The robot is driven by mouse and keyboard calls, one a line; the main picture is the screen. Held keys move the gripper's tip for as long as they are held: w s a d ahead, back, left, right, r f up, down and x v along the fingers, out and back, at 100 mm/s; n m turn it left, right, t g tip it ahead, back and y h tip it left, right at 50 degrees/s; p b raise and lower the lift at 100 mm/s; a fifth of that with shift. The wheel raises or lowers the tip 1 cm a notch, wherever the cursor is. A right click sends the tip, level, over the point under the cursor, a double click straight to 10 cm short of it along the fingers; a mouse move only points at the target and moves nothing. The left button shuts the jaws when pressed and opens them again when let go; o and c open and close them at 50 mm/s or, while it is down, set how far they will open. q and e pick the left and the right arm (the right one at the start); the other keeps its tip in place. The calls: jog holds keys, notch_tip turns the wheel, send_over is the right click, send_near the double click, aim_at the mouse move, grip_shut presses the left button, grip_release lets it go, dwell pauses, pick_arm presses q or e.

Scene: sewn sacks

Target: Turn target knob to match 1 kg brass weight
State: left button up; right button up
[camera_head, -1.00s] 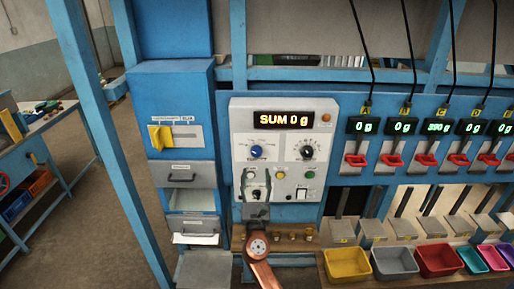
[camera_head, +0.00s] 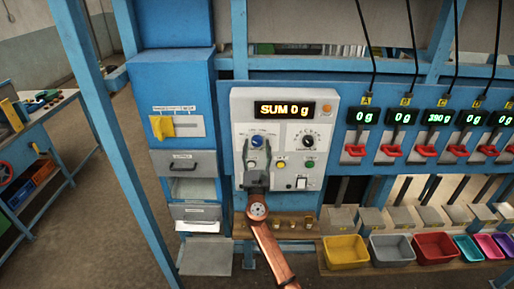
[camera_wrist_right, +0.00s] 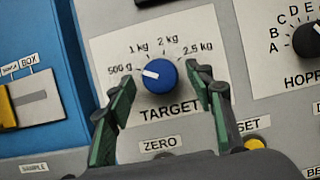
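The blue target knob (camera_wrist_right: 160,75) sits on a white plate marked TARGET, with 500 g, 1 kg, 2 kg and 2.5 kg around it. Its white pointer faces left, towards 500 g. In the head view the knob (camera_head: 257,141) is on the control panel, just above my right gripper (camera_head: 257,168). In the wrist view my right gripper (camera_wrist_right: 171,90) is open, with one green-padded finger on each side of the knob and visible gaps between. Small brass weights (camera_head: 292,223) stand on a shelf below the panel; their markings are too small to read. My left gripper is not in view.
The panel display (camera_head: 284,109) reads SUM 0 g. A hopper knob (camera_head: 308,142) is right of the target knob; a yellow button (camera_wrist_right: 254,143) is below right. A blue drawer cabinet (camera_head: 178,120) stands left. Coloured bins (camera_head: 346,251) line the lower right.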

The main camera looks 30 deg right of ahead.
jog(key=c, duration=1.1)
jog(key=shift+o, duration=0.2)
jog(key=m+g+b, duration=0.1)
jog(key=m, duration=0.1)
jog(key=m+h+b, duration=0.1)
jog(key=m+b, duration=0.1)
jog(key=m, duration=0.1)
jog(key=shift+w+a+f+g+h, duration=0.1)
jog(key=shift+a+f+g+h, duration=0.1)
jog(key=shift+g+h, duration=0.15)
jog(key=m+g+h+b, duration=0.1)
jog(key=m, duration=0.2)
jog(key=shift+r+g+b, duration=0.15)
jog(key=shift+g+b, duration=0.1)
jog(key=shift+b, duration=0.05)
jog(key=shift+a+r+m+g+h+b, duration=0.1)
jog(key=shift+m+g+h+b, duration=0.4)
jog(key=shift+m, duration=1)
jog(key=o, duration=1.2)
jog(key=shift+c, duration=0.2)
